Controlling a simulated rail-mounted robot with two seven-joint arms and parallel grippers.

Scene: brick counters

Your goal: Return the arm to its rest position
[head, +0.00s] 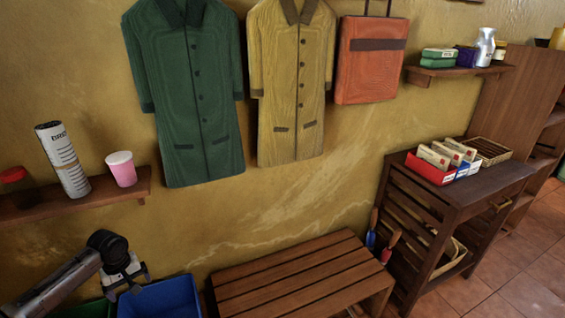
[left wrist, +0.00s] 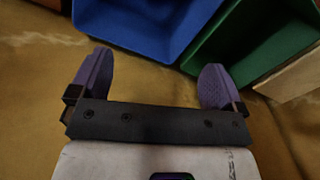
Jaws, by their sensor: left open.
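My left arm comes in at the lower left of the head view. Its gripper (head: 129,286) hangs beside the blue bin, close to the wall. In the left wrist view the two purple fingers of the left gripper (left wrist: 157,85) are spread wide apart with nothing between them. The blue bin (left wrist: 140,25) and a green bin (left wrist: 245,45) lie beyond the fingertips. My right gripper is not in view.
A shelf (head: 75,202) with a can and pink cup is above my left arm. The blue bin (head: 165,298) is below it. A slatted bench (head: 295,275) stands at center, a dark cabinet (head: 450,200) at right. Coats (head: 195,90) hang on the wall.

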